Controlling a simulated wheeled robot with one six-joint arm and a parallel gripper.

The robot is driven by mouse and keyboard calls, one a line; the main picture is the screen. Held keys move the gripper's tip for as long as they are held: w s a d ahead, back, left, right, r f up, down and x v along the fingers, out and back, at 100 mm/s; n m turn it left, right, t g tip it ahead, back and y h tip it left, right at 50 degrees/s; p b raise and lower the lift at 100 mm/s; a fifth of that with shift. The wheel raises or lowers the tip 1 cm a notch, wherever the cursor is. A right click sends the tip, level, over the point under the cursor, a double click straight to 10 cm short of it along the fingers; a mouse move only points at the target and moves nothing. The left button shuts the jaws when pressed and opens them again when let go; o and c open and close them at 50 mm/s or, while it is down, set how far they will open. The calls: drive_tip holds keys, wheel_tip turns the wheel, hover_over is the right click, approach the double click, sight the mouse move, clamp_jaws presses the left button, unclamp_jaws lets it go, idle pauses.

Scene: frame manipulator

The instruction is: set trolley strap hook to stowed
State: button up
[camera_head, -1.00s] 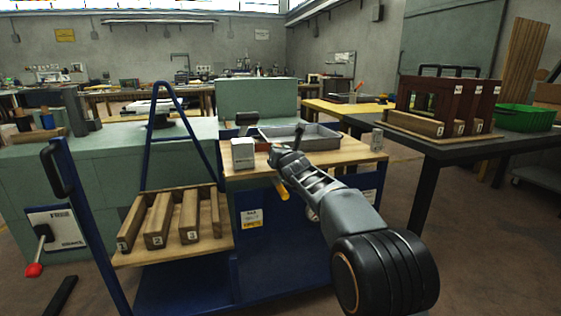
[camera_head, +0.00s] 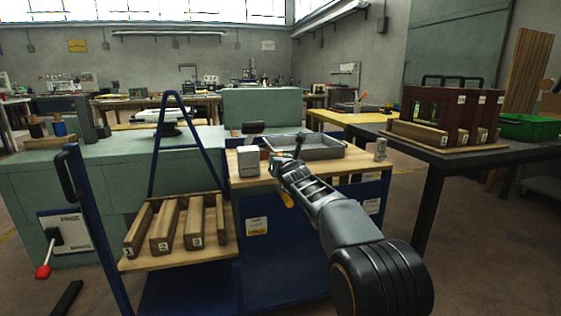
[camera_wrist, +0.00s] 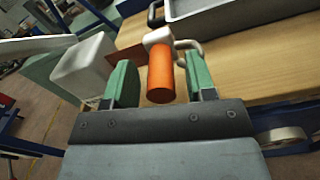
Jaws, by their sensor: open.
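The blue trolley (camera_head: 285,256) with a wooden top (camera_head: 345,163) stands ahead of me. An orange cylindrical grip (camera_wrist: 160,76) on a pale mount (camera_wrist: 158,37) is at the wooden top's edge in the wrist view. It may be the strap hook; I cannot tell for sure. It also shows as a small orange piece (camera_head: 287,201) below my gripper (camera_head: 282,168) in the head view. In the wrist view my gripper (camera_wrist: 160,66) is open, its two green fingers on either side of the orange grip with gaps showing. Most of the strap hook's surroundings are hidden by my arm.
A white box (camera_head: 249,161) and a grey tray (camera_head: 318,150) stand on the trolley top. A lower shelf (camera_head: 140,263) holds wooden blocks, left of my arm. A blue upright post (camera_head: 95,225) stands farther left. A dark table (camera_head: 470,154) is at right.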

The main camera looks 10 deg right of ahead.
drive_tip(key=s+d+p, duration=0.1)
drive_tip(key=s, duration=1.2)
drive_tip(key=shift+s+d, duration=0.35)
drive_tip(key=shift+s, duration=0.05)
